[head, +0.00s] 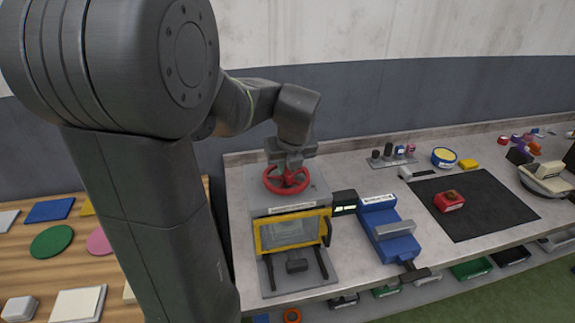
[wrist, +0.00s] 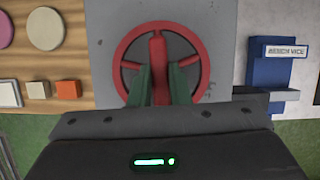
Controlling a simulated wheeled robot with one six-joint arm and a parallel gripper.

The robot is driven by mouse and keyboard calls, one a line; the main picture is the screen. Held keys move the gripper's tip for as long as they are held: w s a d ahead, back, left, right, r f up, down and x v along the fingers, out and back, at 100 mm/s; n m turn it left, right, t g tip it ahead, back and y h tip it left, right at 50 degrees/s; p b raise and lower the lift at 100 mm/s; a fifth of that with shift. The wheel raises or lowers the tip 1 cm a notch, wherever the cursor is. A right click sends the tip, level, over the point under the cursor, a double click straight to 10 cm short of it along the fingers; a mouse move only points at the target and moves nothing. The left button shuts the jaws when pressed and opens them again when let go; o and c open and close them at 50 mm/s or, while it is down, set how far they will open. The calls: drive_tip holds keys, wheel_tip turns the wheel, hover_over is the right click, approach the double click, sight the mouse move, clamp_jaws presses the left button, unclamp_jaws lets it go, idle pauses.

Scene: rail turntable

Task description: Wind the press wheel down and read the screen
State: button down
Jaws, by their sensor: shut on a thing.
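The red press wheel (head: 286,181) lies flat on top of the grey press (head: 292,205). My gripper (head: 288,160) points down over the wheel. In the wrist view my gripper (wrist: 158,80) has its two green fingers on either side of a red spoke of the wheel (wrist: 122,68), and it is shut on it. The press front has a yellow-framed clear guard (head: 291,232). A small screen (head: 345,201) with a pale green display stands at the press's right side. I cannot read its text.
A blue bench vice (head: 388,232) stands just right of the press. A black mat (head: 485,210) carries a red block (head: 448,201). A wooden board (head: 20,258) with coloured discs and plates lies at the left.

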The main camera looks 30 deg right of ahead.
drive_tip(key=shift+a+m+h, duration=0.1)
drive_tip(key=shift+m+h, duration=0.3)
drive_tip(key=shift+m, duration=0.8)
drive_tip(key=shift+g, duration=0.3)
drive_tip(key=c, duration=1.4)
unclamp_jaws()
drive_tip(key=shift+o, duration=0.2)
drive_tip(key=b+v, duration=0.1)
drive_tip(key=v, duration=1.3)
drive_tip(key=shift+b, duration=0.4)
drive_tip(key=shift+s+f, duration=0.1)
drive_tip(key=shift+f, duration=0.05)
